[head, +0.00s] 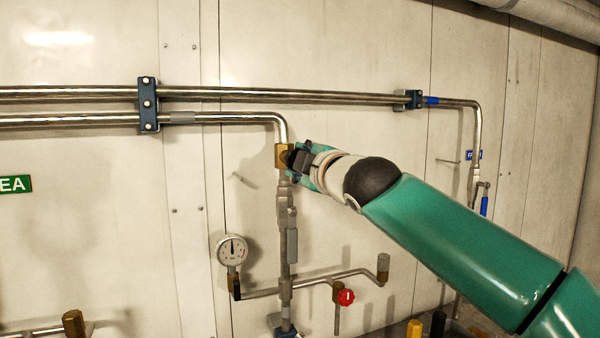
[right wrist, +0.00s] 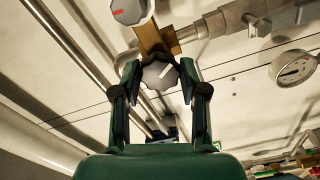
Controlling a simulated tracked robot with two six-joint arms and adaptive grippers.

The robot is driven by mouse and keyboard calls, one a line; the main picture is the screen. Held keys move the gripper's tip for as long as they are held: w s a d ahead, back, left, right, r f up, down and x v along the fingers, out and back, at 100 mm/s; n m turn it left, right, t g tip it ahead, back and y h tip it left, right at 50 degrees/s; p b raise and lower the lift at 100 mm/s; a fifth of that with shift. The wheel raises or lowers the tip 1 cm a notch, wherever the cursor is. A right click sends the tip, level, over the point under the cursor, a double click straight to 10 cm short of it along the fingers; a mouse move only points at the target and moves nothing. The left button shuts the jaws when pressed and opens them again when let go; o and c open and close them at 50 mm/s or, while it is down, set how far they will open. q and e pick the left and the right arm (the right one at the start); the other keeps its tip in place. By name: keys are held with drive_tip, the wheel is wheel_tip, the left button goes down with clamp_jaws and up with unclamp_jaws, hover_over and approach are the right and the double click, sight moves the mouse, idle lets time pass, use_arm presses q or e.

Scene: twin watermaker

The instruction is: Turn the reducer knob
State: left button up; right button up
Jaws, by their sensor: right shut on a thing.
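The brass reducer body (head: 282,157) sits on the vertical pipe below the bend in the head view. It shows in the right wrist view as a brass block (right wrist: 152,38). A grey, lobed knob (right wrist: 159,76) on it lies between the fingers of my right gripper (right wrist: 160,80), which is shut on it. In the head view my right gripper (head: 299,160) reaches the brass body from the right and hides the knob. A second pale round part with a red mark (right wrist: 130,10) is at the top of the right wrist view. My left gripper is in neither view.
A pressure gauge (head: 232,250) and a red handwheel (head: 346,297) sit lower on the pipework. Steel pipes (head: 70,118) run along the wall, held by a blue clamp (head: 148,105). A blue-handled valve (head: 484,205) is at the right. The wall left of the vertical pipe is mostly bare.

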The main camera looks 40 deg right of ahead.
drive_tip(key=shift+w+a+f+m+b, duration=0.15)
drive_tip(key=shift+m+b, duration=0.45)
drive_tip(key=shift+m, duration=0.7)
drive_tip(key=shift+s+d+f+m+b, duration=0.15)
drive_tip(key=shift+m+b, duration=0.5)
drive_tip(key=shift+m, duration=0.65)
drive_tip(key=shift+w+a+f+m+b, duration=0.2)
drive_tip(key=shift+m+b, duration=0.4)
drive_tip(key=shift+m, duration=0.7)
drive_tip(key=shift+d, duration=0.1)
drive_tip(key=o, duration=1.1)
drive_tip(key=shift+s+r, duration=0.1)
drive_tip(key=shift+s+d+r, duration=0.1)
drive_tip(key=shift+r, duration=0.05)
